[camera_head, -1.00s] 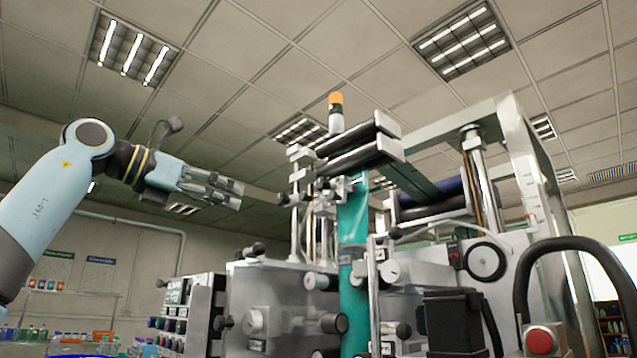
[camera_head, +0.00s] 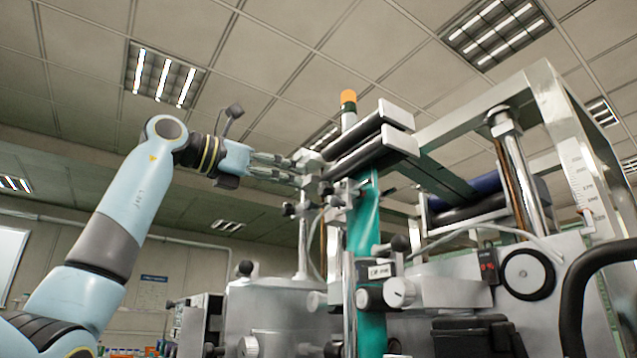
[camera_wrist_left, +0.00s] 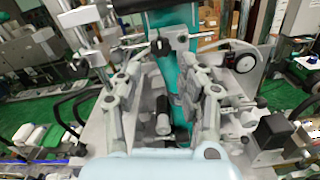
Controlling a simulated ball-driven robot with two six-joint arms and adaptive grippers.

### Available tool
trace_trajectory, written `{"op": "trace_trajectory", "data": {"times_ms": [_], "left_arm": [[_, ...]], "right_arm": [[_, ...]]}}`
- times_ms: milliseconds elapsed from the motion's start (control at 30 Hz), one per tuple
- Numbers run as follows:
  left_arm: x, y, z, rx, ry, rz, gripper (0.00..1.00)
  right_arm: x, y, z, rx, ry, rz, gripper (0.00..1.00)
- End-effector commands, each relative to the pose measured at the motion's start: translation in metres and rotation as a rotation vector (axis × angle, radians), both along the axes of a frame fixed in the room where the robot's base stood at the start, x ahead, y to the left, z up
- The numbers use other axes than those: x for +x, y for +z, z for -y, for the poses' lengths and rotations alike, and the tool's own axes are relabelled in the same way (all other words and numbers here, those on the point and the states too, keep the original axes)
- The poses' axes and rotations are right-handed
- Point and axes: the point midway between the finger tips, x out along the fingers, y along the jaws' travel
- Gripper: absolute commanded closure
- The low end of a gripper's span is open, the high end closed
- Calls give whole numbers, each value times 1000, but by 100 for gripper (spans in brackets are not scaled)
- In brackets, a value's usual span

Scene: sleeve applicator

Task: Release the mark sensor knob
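The sleeve applicator (camera_head: 285,310) is a grey metal machine with a teal film (camera_head: 364,225) running down its middle. Small black knobs sit on clamps by the upper film, one of them a black knob (camera_head: 326,188) near the post top. A black knob on a crossbar (camera_wrist_left: 160,46) shows in the left wrist view. I cannot tell for certain which is the mark sensor knob. My left gripper (camera_head: 304,170) is beside the upper clamps. In the left wrist view the left gripper (camera_wrist_left: 165,74) has its fingers apart, with film seen between them. My right gripper is out of view.
Black rollers (camera_head: 368,140) and an orange-topped beacon (camera_head: 348,100) stand above the clamps. A vertical metal post (camera_head: 303,245) rises just below my left fingers. A black handwheel (camera_head: 527,275) and a black curved handle (camera_head: 575,300) are at right. Space left of the machine is open.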

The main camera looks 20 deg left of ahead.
Motion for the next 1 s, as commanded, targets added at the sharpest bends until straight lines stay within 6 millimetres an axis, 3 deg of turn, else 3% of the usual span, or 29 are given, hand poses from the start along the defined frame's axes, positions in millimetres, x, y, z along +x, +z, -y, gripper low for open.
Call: {"op": "trace_trajectory", "data": {"times_ms": [133, 300, 733, 1000], "left_arm": [[24, 2, 21, -3, -5, -4, 61], [44, 1, 36, -1, -3, -3, 61], [54, 0, 42, 1, 0, -2, 61], [54, 0, 42, 1, 0, -2, 96]], "right_arm": [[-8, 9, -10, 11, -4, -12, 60], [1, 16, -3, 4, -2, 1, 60], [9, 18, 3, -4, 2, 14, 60], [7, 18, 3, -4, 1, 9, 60]]}}
